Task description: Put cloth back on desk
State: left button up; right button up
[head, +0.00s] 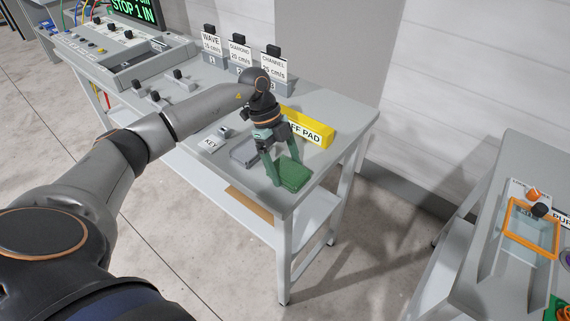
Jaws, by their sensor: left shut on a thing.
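My left gripper (286,178) reaches over the right front end of the grey desk (335,92), fingers pointing down. It is shut on a folded green cloth (295,174). The cloth is at or just above the desk top near its front right corner; I cannot tell whether it touches. Part of the cloth is hidden by the fingers. My right gripper is not in view.
A yellow block (318,131) marked "FF PAD", partly hidden, stands behind the gripper. A grey tray (243,154) and a KEY label (210,144) lie to the left. Signs such as WAVE (211,45) stand behind. Another table (515,165) with an orange-framed box (532,228) is at right.

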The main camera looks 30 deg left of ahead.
pick_arm(q)
jog(key=o, duration=0.9)
